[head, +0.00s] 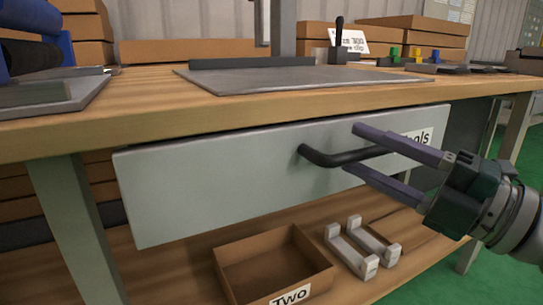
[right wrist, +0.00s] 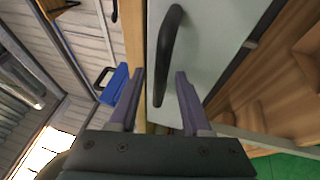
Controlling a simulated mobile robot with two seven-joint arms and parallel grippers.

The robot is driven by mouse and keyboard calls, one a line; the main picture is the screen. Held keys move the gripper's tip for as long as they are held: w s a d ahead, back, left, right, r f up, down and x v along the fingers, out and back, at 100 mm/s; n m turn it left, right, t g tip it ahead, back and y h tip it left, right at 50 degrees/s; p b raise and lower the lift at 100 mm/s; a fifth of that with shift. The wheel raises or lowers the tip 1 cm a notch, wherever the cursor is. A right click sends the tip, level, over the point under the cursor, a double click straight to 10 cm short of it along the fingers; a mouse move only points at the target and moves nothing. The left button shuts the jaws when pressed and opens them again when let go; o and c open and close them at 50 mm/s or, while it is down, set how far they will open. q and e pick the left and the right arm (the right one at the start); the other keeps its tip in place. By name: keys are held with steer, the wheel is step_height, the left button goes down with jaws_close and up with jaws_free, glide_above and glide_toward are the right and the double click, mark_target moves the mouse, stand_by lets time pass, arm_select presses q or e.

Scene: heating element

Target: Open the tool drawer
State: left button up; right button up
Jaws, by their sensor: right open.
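The tool drawer (head: 220,185) is a light grey front under the workbench, with a partly covered "Tools" label (head: 418,138) at its right end. It looks shut or nearly so; I cannot tell exactly. A black bar handle (head: 325,158) stands out from its middle. My right gripper (head: 352,148) reaches in from the right with its purple fingers open, one above and one below the handle's right part. In the right wrist view the handle (right wrist: 166,60) runs between the open fingers (right wrist: 160,75). Contact with the handle is not clear. My left gripper is out of view.
The wooden workbench top (head: 130,115) overhangs the drawer. A lower shelf holds an open cardboard box (head: 270,262) labelled "TWO" and light grey brackets (head: 363,247). A bench leg (head: 75,225) stands at the left. Green floor (head: 420,275) is clear at the lower right.

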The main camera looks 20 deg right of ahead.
steer(key=shift+w+a, duration=0.15)
steer(key=shift+w, duration=0.1)
jaws_close()
stand_by(1.4)
